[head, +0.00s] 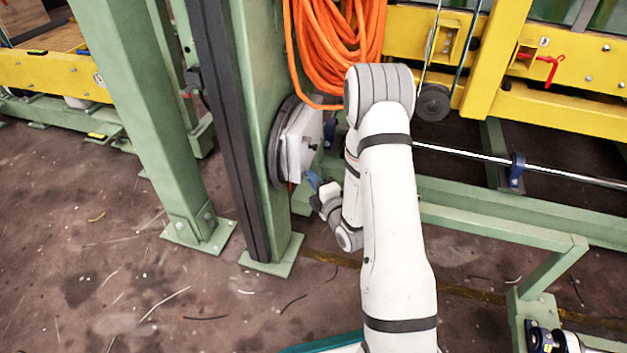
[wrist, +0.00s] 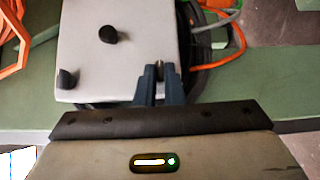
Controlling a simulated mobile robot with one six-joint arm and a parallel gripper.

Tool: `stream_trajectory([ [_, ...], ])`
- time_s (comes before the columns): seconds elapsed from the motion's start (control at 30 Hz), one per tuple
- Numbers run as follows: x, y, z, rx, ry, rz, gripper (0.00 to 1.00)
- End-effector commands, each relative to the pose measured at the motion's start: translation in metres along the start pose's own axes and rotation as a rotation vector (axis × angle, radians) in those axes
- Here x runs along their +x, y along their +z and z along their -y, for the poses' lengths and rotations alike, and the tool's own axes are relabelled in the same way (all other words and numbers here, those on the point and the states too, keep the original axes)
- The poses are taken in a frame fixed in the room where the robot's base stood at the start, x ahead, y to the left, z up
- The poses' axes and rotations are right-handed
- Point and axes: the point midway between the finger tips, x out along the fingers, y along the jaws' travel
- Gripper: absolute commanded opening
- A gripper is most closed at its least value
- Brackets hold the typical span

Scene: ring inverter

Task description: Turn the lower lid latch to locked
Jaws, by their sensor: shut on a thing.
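The pale grey box lid (head: 299,140) is on the green post in the head view. It fills the upper left of the wrist view (wrist: 110,55), with a black knob (wrist: 108,34) in the middle and a dark latch (wrist: 66,78) at its near left corner. My gripper (wrist: 157,72) is at the lid's near right corner, its dark blue fingers close together. They are shut on the lower lid latch, which is mostly hidden between them; its turn angle cannot be read. In the head view my gripper (head: 314,182) is at the lid's lower edge.
A coil of orange cable (head: 330,40) hangs above the box. Orange and grey cables (wrist: 225,25) run beside the lid in the wrist view. The green post (head: 258,110) stands to the left, and a green rail (head: 480,205) and yellow frame (head: 570,105) are to the right.

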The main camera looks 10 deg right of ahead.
Motion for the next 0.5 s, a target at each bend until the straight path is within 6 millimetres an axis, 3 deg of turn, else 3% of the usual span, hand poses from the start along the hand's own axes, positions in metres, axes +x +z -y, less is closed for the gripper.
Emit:
stream_trajectory([
  [0.4, 0.0, -0.0022, 0.0009, -0.005, 0.003, -0.007, 0.0],
  [0.43, 0.0, -0.0023, 0.001, -0.005, 0.003, -0.007, 0.09],
  [0.5, 0.0, -0.0022, 0.0009, -0.005, 0.003, -0.007, 0.15],
])
